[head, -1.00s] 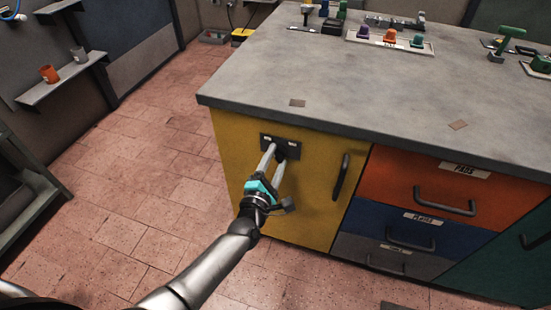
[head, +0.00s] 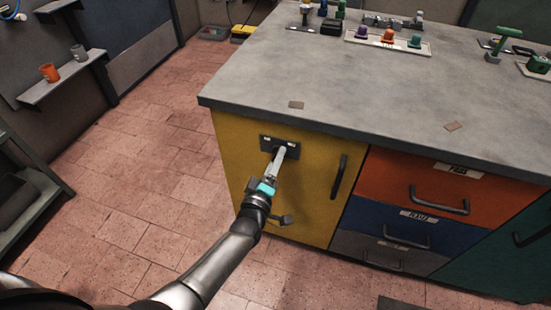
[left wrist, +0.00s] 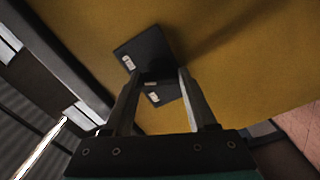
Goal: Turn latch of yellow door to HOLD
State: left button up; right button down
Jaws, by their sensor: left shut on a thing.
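The yellow door (head: 238,163) is the left front of the workbench. Near its top is a dark latch plate (head: 265,141) with small pale labels. The plate also shows in the left wrist view (left wrist: 145,45), tilted, with its labels too small to read. My left gripper (head: 279,153) reaches the plate from the front, its fingers shut on the latch knob. In the left wrist view the gripper (left wrist: 160,76) has one finger on each side of the plate's middle. The knob is mostly hidden between the fingers, so its exact setting cannot be read. My right gripper is out of view.
A dark door handle (head: 339,177) stands upright right of the latch. Orange (head: 410,180), blue (head: 385,222) and grey drawers lie further right, then a teal door (head: 510,262). The worktop (head: 370,95) overhangs the latch. The floor to the left is clear.

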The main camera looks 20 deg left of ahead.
pick_arm(q)
jog(key=shift+m+p, duration=0.3)
jog(key=shift+m, duration=1.7)
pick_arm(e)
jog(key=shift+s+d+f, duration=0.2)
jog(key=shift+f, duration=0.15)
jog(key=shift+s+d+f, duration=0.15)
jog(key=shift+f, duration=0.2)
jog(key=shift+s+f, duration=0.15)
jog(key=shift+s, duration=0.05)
pick_arm(q)
jog(key=o, duration=1.4)
jog(key=shift+c, duration=0.2)
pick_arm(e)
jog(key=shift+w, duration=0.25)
pick_arm(q)
jog(key=shift+s, duration=0.1)
jog(key=s+p, duration=0.4)
jog(key=s, duration=1.1)
jog(key=shift+a, duration=0.3)
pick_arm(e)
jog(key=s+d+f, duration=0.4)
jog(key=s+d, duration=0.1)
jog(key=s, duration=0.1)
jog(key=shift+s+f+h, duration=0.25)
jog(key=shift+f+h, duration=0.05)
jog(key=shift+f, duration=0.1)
